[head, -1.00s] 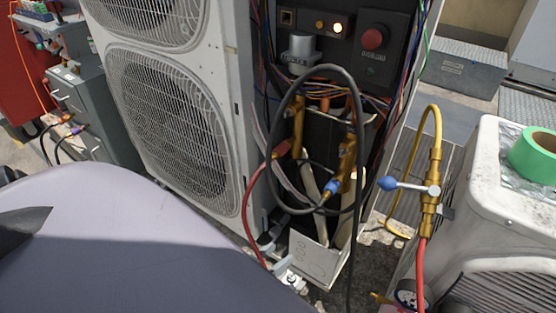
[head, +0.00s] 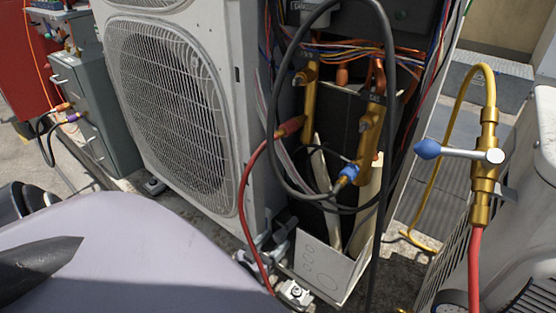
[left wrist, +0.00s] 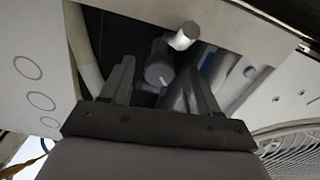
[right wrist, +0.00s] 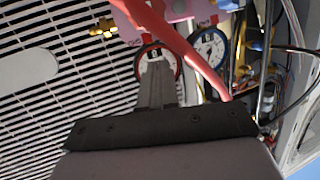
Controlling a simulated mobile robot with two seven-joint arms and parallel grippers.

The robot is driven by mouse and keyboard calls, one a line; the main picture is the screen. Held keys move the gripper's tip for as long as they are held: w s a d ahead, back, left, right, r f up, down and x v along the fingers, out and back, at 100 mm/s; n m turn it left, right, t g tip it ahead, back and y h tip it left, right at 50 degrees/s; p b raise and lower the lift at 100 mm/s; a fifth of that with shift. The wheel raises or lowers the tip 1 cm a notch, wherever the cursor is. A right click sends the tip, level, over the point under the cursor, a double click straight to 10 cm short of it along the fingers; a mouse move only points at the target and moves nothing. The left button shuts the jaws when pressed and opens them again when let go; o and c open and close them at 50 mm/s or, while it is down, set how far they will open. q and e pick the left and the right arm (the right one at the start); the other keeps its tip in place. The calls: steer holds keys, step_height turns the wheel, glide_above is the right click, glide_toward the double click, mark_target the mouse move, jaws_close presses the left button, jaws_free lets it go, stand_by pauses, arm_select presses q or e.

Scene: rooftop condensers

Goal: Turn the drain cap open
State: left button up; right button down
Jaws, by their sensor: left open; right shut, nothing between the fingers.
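In the left wrist view a round grey cap (left wrist: 158,71) with a white mark on its face appears to be the drain cap. A pale cylinder (left wrist: 184,36) stands beside it. My left gripper (left wrist: 160,64) is open, with a finger on each side of the cap in the picture. I cannot tell whether either finger touches it. In the head view my mauve arm covers the lower left and hides most of this gripper; the cap is not clear there. My right gripper (right wrist: 157,66) is shut and empty, in front of a pressure gauge (right wrist: 165,55).
The fan unit (head: 222,60) stands left of the open piping bay. A white panel with circles (head: 318,262) edges the bay. A red hose (head: 243,190), a black hose loop (head: 272,110) and a blue-handled brass valve (head: 487,155) are close by. A second gauge (right wrist: 210,47) hangs near my right gripper.

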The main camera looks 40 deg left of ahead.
arm_select(q)
steer(key=shift+w+a, duration=0.15)
steer(key=shift+w, duration=0.95)
arm_select(e)
steer(key=shift+s+d+r, duration=0.1)
steer(key=shift+d, duration=0.15)
arm_select(q)
steer(key=c, duration=1)
steer(key=shift+c, duration=0.2)
